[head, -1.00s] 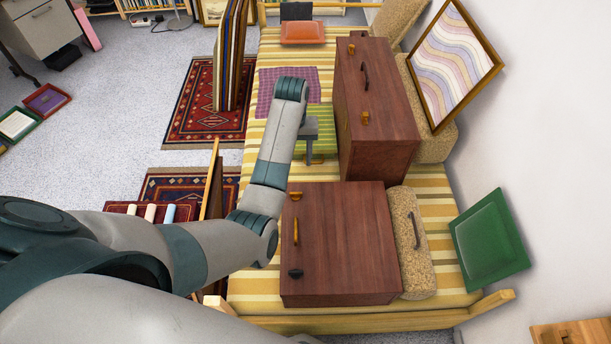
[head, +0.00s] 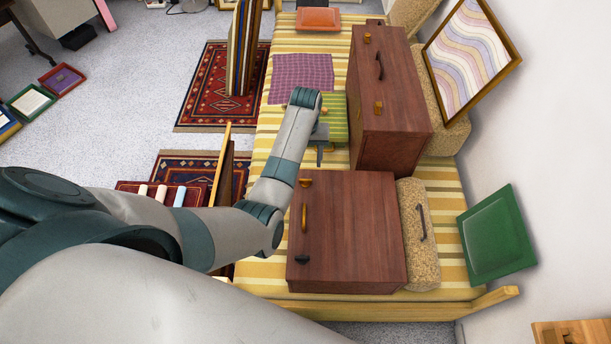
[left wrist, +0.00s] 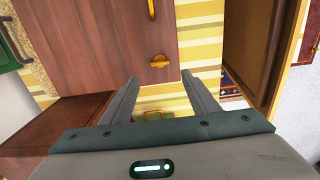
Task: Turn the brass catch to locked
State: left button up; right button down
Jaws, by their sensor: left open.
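A brass catch (head: 306,183) sits at the upper left corner of the near brown case's top (head: 355,230), beside a brass handle (head: 304,218). A black catch (head: 302,259) is at that case's lower left. In the left wrist view the brass catch (left wrist: 160,61) lies beyond my fingertips, crosswise to the handle (left wrist: 151,10). My left gripper (head: 321,150) is above the striped cover, just beyond the near case; it also shows in the left wrist view (left wrist: 160,88). Its fingers are open, empty and apart from the catch. My right gripper is out of view.
The far brown case (head: 395,110) stands close right of my left gripper, with brass catches (head: 378,107) and a dark handle (head: 379,66). A speckled bolster (head: 420,265) lies right of the near case. An upright wooden panel (head: 223,165) stands left of my forearm.

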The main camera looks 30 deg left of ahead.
aim_at(305, 181)
pick_arm(q)
notch_tip(305, 181, down, 10)
jog(key=shift+f, duration=0.15)
dwell(0.3)
jog(key=c, duration=1.1)
jog(key=shift+o, duration=0.2)
